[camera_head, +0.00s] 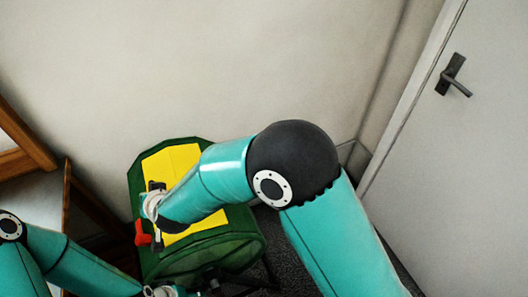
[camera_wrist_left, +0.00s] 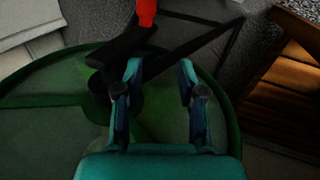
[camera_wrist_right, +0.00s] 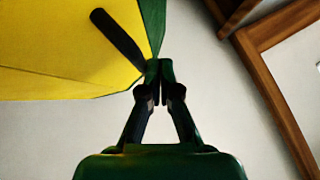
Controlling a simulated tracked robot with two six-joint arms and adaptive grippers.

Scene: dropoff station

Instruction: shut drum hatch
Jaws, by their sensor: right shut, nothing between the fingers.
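The green drum (camera_head: 245,250) stands below the wall, with a yellow panel (camera_head: 180,160) on it. I cannot tell how far its hatch stands open. My right arm crosses in front and hides part of the panel. In the right wrist view, my right gripper (camera_wrist_right: 164,90) is shut and empty, its tips at the green edge beside the yellow panel (camera_wrist_right: 60,50). A black bar handle (camera_wrist_right: 118,40) lies to their upper left. My left gripper (camera_wrist_left: 158,75) is open and empty in front of the drum's round green end (camera_wrist_left: 60,125).
A black crank (camera_wrist_left: 120,45) with a red grip (camera_wrist_left: 147,10) is just beyond my left fingertips; the red grip (camera_head: 142,233) also shows in the head view. Wooden furniture (camera_head: 25,140) stands left. A door (camera_head: 470,170) is at right.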

